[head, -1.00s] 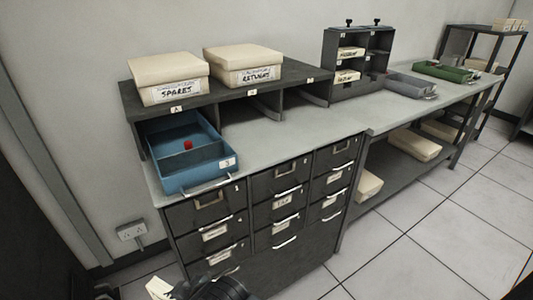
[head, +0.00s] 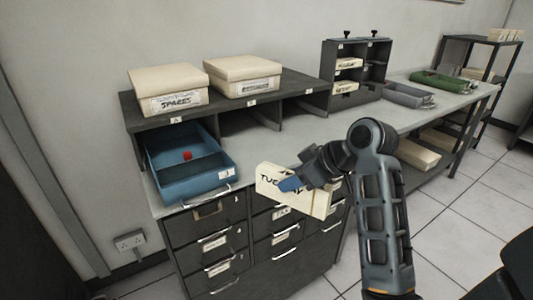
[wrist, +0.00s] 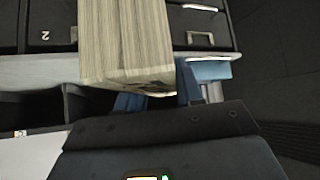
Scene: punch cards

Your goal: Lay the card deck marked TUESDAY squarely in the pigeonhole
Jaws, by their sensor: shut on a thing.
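The card deck (head: 268,192) is a cream block with black lettering starting "TUE"; my fingers cover the rest. My gripper (head: 291,184), with blue fingertips, is shut on it and holds it in front of the cabinet's right part. In the wrist view the deck (wrist: 125,40) shows its striped card edges between the blue fingers. An upright dark rack of pigeonholes (head: 359,42) stands at the back; two labelled cream decks (head: 347,63) sit in its left column. Its right column shows no deck, though the interior is dark.
A dark shelf (head: 290,83) with open bays carries two cream boxes. Grey (head: 408,95) and green (head: 440,82) trays lie right of the rack. The worktop (head: 285,145) is bare in the middle.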

